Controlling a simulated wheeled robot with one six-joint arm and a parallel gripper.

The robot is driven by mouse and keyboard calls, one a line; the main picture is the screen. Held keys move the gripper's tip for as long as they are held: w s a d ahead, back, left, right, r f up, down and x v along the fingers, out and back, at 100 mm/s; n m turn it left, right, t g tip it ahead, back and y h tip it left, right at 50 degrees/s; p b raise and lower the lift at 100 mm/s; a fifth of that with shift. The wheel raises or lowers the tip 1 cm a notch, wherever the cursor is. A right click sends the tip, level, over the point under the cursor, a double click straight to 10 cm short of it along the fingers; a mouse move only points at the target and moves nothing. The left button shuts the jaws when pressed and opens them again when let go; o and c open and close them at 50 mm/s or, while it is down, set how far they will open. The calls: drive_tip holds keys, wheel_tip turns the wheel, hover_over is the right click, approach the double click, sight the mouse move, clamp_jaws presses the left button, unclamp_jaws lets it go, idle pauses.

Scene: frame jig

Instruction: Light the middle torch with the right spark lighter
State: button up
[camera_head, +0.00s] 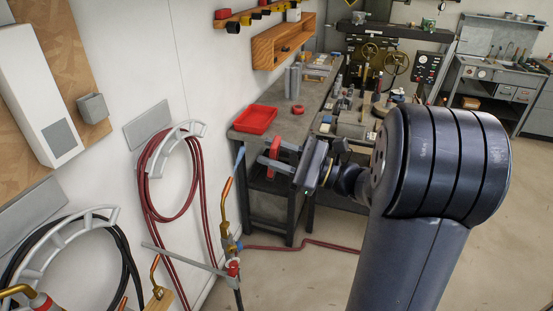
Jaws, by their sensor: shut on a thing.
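A brass torch (228,205) stands upright on a stand, with a blue knob and a red fitting below its bent tube. A pale blue flame (240,155) rises from its tip. Another brass torch nozzle with a red part (38,300) is cut off at the lower left. A smaller brass tube (155,272) rises by a wooden block between them. My gripper (273,157) is right of the flame, apart from it, and shut on a red object, seemingly the spark lighter (274,160). The lighter's other parts are hidden or too small to tell.
A grey bar (185,258) crosses to the torch stand. Red hose (155,190) and black hose (128,265) hang on wall brackets at left. A workbench with a red tray (255,120) and tools stands behind my gripper. Floor at right is clear.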

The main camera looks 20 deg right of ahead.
drive_tip(key=f+x, duration=0.2)
drive_tip(key=x, duration=0.7)
drive_tip(key=shift+w+a, duration=0.2)
drive_tip(key=shift+w, duration=0.3)
